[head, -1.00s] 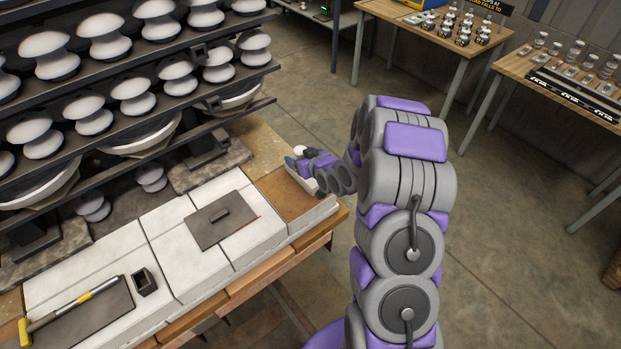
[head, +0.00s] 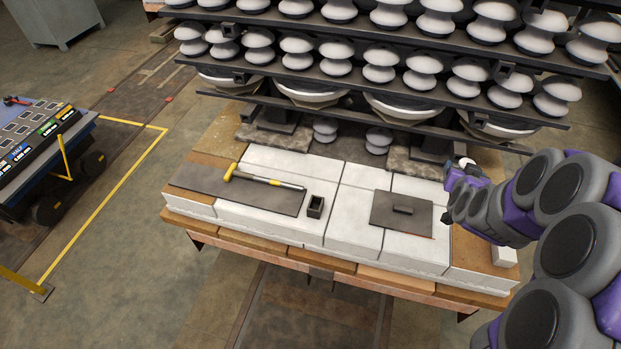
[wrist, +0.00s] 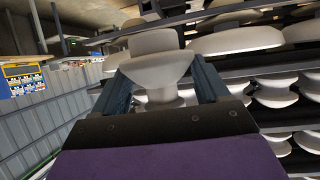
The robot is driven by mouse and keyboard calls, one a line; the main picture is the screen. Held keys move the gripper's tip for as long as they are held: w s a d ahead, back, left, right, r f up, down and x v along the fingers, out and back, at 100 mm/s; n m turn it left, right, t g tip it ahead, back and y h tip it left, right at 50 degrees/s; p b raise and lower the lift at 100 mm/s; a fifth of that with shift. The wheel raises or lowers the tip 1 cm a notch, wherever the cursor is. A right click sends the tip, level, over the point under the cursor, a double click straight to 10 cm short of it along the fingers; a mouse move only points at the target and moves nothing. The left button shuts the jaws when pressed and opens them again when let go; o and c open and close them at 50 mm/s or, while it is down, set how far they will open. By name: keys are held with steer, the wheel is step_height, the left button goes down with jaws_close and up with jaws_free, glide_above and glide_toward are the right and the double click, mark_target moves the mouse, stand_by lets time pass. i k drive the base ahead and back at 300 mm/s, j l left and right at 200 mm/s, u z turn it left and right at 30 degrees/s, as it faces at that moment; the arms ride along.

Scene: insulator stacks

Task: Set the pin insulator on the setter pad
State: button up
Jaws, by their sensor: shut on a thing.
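The pin insulator (wrist: 157,65) is white, with a broad flared top and a narrow stem. My gripper (wrist: 160,72) is shut on it, with a blue-grey finger on each side. In the head view my gripper (head: 457,171) is at the right end of the white block deck, beside the rack, and only a small part of the insulator (head: 463,161) shows. A longer dark plate (head: 240,194) lies farther left. I cannot tell which is the setter pad.
A yellow-handled tool (head: 265,180) lies across the long plate, and a small black open box (head: 315,206) stands beside it. Shelves of white insulators (head: 380,65) overhang the deck's back. Two insulators (head: 325,131) stand low between the rack's stone footings.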

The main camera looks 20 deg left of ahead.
mark_target(193, 176)
steer(key=u, duration=1.6)
steer(key=i+j+u, duration=0.3)
steer(key=u, duration=0.15)
steer(key=i+j+u, duration=0.2)
steer(key=i+u, duration=0.25)
steer(key=i+j, duration=0.15)
steer(key=i, duration=0.45)
